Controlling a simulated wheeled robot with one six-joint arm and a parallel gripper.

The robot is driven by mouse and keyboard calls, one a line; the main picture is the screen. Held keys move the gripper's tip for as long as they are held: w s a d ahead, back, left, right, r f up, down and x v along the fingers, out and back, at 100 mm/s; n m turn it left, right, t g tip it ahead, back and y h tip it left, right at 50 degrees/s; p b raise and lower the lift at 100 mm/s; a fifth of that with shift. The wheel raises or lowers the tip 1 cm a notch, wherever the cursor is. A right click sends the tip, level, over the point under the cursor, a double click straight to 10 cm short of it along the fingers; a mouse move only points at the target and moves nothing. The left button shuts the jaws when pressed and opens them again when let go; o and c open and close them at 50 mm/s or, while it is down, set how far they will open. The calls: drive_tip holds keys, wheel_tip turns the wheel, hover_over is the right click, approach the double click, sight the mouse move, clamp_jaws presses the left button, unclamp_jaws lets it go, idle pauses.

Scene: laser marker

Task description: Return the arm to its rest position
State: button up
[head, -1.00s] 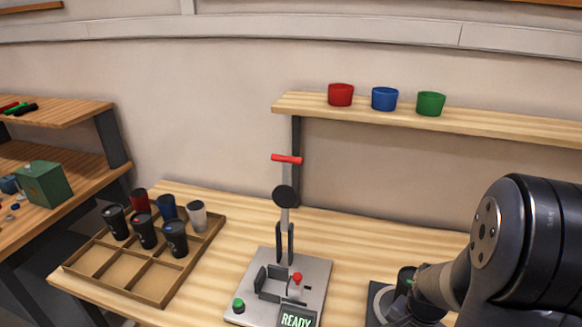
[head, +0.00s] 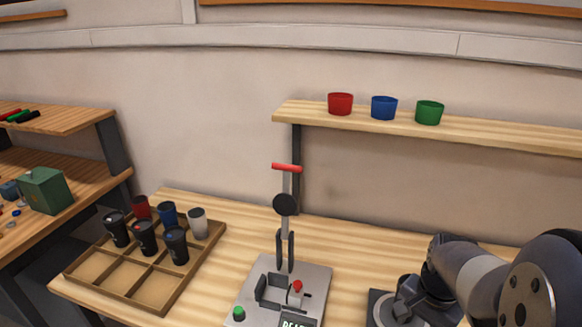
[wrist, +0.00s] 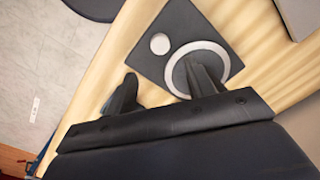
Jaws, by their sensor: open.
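My arm (head: 477,272) is folded at the right side of the head view. My gripper (wrist: 160,88) shows in the wrist view with its two dark fingers spread apart and nothing between them. It points down over the table's edge area, near a dark square plate (wrist: 172,28) with a light ring and a white disc. In the head view the same plate (head: 376,305) is partly hidden behind my arm, and the fingertips are hard to make out.
A marker machine (head: 262,312) with an upright red-handled lever stands mid-table.

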wheel_tip(320, 180, down, 10)
drive_tip(key=shift+w+a+b, duration=0.1)
drive_tip(key=shift+b, duration=0.25)
drive_tip(key=shift+w+n, duration=0.1)
drive_tip(key=shift+n, duration=0.2)
drive_tip(key=n, duration=0.5)
drive_tip(key=shift+r+p, duration=0.1)
drive_tip(key=shift+p, duration=0.3)
drive_tip(key=n+p, duration=0.1)
drive_tip(key=n, duration=0.4)
drive_tip(key=shift+n, duration=0.4)
drive_tip(key=shift+r+n, duration=0.2)
drive_tip(key=shift+n, duration=0.2)
wheel_tip(320, 180, up, 10)
drive_tip(key=shift+f, duration=0.1)
